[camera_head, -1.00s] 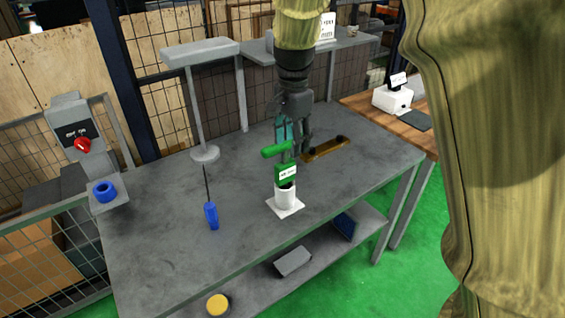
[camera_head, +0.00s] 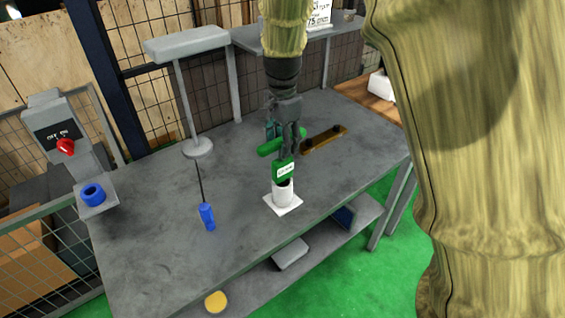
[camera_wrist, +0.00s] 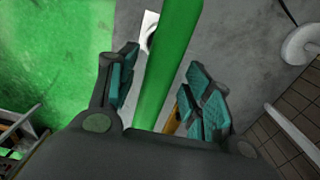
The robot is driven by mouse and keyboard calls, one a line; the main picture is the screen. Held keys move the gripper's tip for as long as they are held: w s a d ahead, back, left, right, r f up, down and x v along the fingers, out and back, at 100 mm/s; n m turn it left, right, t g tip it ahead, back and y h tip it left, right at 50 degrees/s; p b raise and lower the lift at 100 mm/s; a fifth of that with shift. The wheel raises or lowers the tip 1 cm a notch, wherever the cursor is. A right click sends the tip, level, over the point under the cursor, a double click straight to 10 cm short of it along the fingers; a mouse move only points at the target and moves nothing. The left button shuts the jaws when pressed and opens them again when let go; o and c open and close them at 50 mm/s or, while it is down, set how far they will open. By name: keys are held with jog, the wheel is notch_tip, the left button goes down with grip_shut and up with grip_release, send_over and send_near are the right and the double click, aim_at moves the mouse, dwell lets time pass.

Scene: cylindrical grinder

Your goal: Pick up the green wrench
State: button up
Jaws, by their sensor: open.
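The green wrench (camera_head: 270,147) shows as a thick green bar above the table, with a labelled green block (camera_head: 284,171) just below it, over a white cup (camera_head: 283,192). The cup stands on a white square base on the grey table. My gripper (camera_head: 284,142) points down at the green bar from above. In the wrist view, the green bar (camera_wrist: 168,60) runs between the two teal finger pads of my gripper (camera_wrist: 162,78). The fingers are apart, with a visible gap on the right side. The wrench's lower part is hidden.
A brown bar with black knobs (camera_head: 325,138) lies behind on the right. A grey stand (camera_head: 197,148) is at the back left. A control box with a red knob (camera_head: 66,147) is at far left. The table's front left is clear.

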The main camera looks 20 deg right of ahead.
aim_at(282, 172)
jog(key=shift+s+f+p, duration=0.2)
jog(key=shift+f+p, duration=0.25)
jog(key=shift+f, duration=0.05)
jog(key=shift+f+p, duration=0.55)
jog(key=shift+f, duration=1.45)
grip_shut()
